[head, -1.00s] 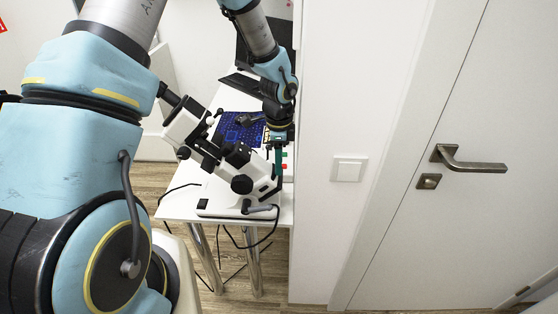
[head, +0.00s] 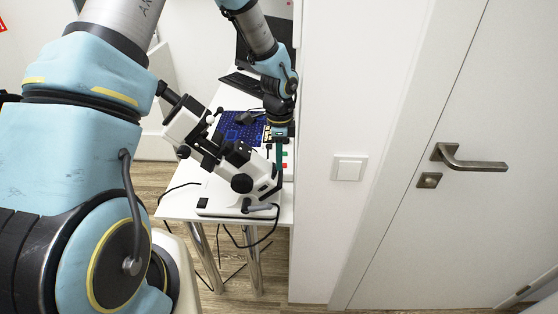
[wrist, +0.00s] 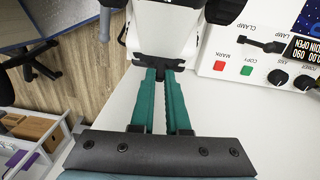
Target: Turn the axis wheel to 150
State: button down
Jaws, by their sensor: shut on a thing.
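My gripper (wrist: 160,74) has two long green fingers. They point away from the wrist camera and are shut on a small black part (wrist: 155,61) at the near end of a white instrument (wrist: 166,30). This part seems to be the axis wheel, but its marks do not show and its angle cannot be read. In the head view my gripper (head: 279,180) reaches down beside the white instrument with black knobs (head: 232,165), and its fingertips are hard to make out. A display (wrist: 301,50) shows upside down in the wrist view, with digits too small to read surely.
A white panel to the right carries a red button (wrist: 218,66), a green button (wrist: 246,70) and black knobs (wrist: 275,77). The white table (head: 180,205) ends at a wall with a light switch (head: 349,169). A door (head: 460,230) is at the right.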

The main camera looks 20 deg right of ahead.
jog(key=w+n+g, duration=0.1)
jog(key=n, duration=0.1)
jog(key=w+g, duration=0.1)
jog(key=shift+w+d+f+n+g+y, duration=0.25)
jog(key=shift+w+d+n+g+y, duration=0.05)
jog(key=shift+w+d+n+y, duration=0.1)
jog(key=c, duration=0.9)
grip_release()
jog(key=shift+s, duration=0.1)
jog(key=shift+r, duration=0.1)
jog(key=a+b+v, duration=0.1)
jog(key=b+v, duration=0.3)
jog(key=v, duration=0.6)
jog(key=shift+d+r, duration=0.3)
jog(key=shift+d, duration=0.15)
